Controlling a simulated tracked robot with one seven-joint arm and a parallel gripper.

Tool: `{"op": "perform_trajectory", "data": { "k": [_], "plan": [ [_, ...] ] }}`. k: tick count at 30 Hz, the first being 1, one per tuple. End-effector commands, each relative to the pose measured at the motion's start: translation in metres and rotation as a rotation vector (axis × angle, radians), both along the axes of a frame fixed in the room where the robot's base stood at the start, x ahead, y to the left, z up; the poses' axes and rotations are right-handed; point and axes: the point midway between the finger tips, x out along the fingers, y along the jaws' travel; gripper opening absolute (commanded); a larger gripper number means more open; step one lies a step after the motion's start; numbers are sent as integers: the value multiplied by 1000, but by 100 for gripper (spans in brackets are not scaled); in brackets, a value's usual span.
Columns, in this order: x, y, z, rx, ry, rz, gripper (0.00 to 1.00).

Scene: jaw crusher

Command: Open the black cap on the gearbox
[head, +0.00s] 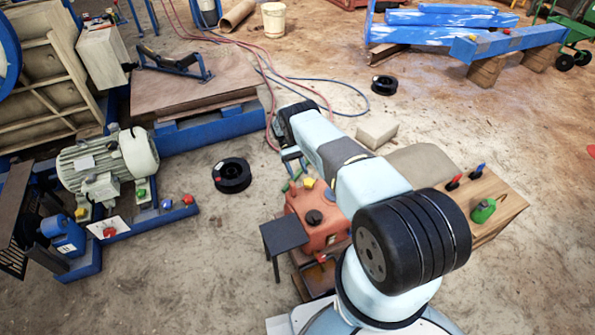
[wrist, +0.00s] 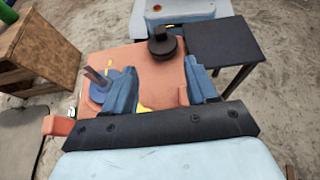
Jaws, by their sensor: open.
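The gearbox is an orange-red housing (head: 322,232) in the middle of the head view, partly hidden by my arm. Its round black cap (head: 314,217) is on its top. In the wrist view the gearbox (wrist: 95,62) fills the middle, and the black cap (wrist: 164,44) stands near its far edge. My gripper (wrist: 160,70) is open, with its two blue fingers apart and nothing between them. The cap shows beyond the fingertips, between their lines; I see no contact. In the head view the gripper is mostly hidden at the arm's end.
A small dark table (head: 285,235) stands beside the gearbox; it also shows in the wrist view (wrist: 226,42). A wooden bench (head: 497,208) with a green bottle (head: 483,210) and tools is to the right. A motor (head: 108,160) stands left. Black spool (head: 231,175) lies on open floor.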

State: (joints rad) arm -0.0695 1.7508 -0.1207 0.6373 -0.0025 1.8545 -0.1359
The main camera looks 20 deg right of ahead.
Motion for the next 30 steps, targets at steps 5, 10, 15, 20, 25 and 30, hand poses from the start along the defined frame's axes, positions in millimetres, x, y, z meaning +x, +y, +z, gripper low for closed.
{"op": "perform_trajectory", "data": {
  "k": [5, 10, 15, 20, 25, 30],
  "plan": [
    [0, 0, 0, 0, 0, 0, 57],
    [3, 0, 5, 1, -7, -1, 57],
    [19, -1, 36, 3, -49, -8, 57],
    [39, -1, 82, 7, -111, -18, 57],
    [56, -2, 131, 12, -177, -28, 57],
    [68, -3, 181, 18, -242, -37, 57]
  ]
}}
